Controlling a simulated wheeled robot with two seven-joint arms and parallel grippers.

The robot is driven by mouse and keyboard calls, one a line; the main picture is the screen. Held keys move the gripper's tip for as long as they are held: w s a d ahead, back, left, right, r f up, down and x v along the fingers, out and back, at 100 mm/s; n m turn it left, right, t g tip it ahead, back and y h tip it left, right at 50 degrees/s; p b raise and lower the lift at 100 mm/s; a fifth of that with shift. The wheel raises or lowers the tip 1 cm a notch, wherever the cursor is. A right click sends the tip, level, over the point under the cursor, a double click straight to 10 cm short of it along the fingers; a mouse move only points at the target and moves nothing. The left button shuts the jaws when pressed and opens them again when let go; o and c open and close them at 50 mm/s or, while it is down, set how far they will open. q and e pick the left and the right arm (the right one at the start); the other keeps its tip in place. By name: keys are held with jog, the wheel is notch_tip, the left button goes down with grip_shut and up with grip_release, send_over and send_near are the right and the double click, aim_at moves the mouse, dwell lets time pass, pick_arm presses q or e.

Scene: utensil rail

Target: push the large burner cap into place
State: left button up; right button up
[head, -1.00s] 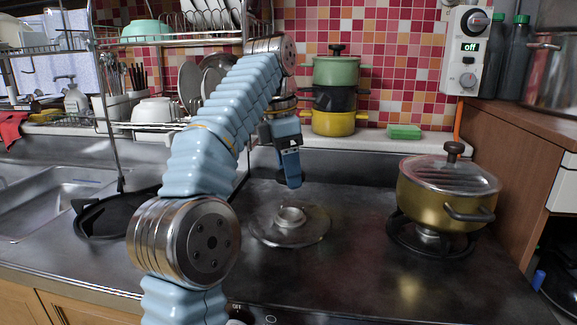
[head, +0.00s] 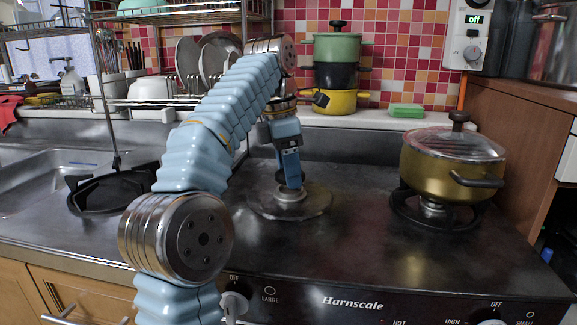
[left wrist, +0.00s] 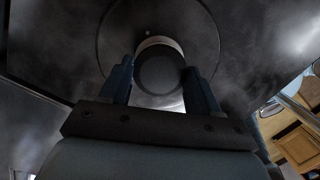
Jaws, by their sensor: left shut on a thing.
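My left gripper (head: 290,172) points down over the large burner at the left middle of the stove. It is shut on the dark round burner cap (head: 284,181). The cap is right at the top of the pale metal burner head (head: 291,196), which stands in a shallow round dish (head: 318,205). In the left wrist view the cap (left wrist: 160,74) sits between the two fingers and covers most of the pale burner head. I cannot tell whether the cap is fully seated. My right gripper is not in view.
A gold pot with a glass lid (head: 448,165) stands on the right burner. A black pan support (head: 108,190) lies to the left, near the sink (head: 50,175). Stacked pots (head: 337,75) and a green sponge (head: 406,110) are at the back. The stove front is clear.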

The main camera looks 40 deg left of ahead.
pick_arm(q)
jog(key=shift+f+b, duration=0.75)
jog(key=shift+f, duration=0.25)
dwell(0.4)
jog(key=o, duration=1.2)
jog(key=shift+r, duration=0.35)
jog(key=r+p, duration=0.1)
jog(key=r, duration=0.1)
jog(key=r+p, duration=0.2)
jog(key=s+r+p, duration=0.1)
jog(key=r+p, duration=0.1)
jog(key=r, duration=0.1)
jog(key=shift+a, duration=0.3)
jog(key=shift+f, duration=0.1)
